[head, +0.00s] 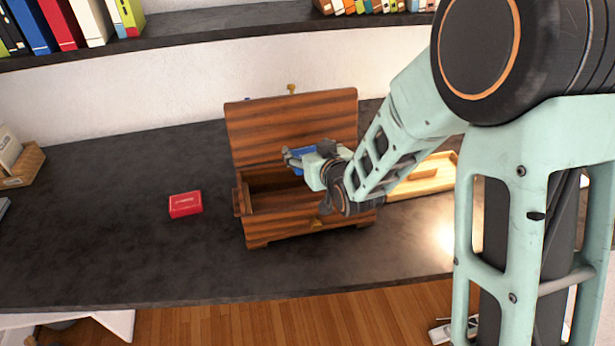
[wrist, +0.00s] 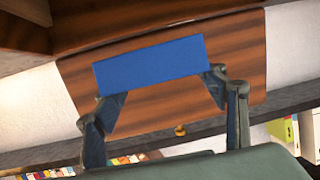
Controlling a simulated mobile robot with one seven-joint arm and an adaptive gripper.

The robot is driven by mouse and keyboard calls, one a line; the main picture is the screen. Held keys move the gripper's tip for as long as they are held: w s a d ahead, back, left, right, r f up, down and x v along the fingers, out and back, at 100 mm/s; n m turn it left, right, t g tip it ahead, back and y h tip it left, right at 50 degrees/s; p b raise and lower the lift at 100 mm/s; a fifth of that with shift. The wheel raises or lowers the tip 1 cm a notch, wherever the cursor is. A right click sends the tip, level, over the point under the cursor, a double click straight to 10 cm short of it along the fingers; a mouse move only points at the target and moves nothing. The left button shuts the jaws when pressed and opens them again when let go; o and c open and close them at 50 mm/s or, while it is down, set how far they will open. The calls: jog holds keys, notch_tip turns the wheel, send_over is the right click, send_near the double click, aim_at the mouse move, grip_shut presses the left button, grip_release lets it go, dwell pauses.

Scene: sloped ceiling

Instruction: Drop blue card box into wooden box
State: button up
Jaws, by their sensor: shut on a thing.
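The blue card box (head: 304,157) is held in my gripper (head: 304,162), over the right part of the wooden box's opening in the head view. In the wrist view the blue card box (wrist: 150,66) spans between the two fingers of my gripper (wrist: 155,78), slightly tilted. The wooden box (head: 280,228) stands on the dark counter with its lid (head: 290,125) raised at the back. Its inside shows dark at the left; my gripper and arm hide the right part. In the wrist view the striped lid (wrist: 240,60) lies behind the blue card box.
A red card box (head: 185,204) lies on the dark counter (head: 110,220) left of the wooden box. A light wooden tray (head: 425,178) is at the right, partly behind my arm. Books (head: 65,22) stand on the shelf above. The counter at left is mostly clear.

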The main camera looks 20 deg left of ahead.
jog(key=o, duration=1.4)
jog(key=shift+c, duration=0.2)
jog(key=shift+s, duration=0.1)
jog(key=v, duration=0.7)
jog(key=shift+d, duration=0.15)
jog(key=shift+s, duration=0.1)
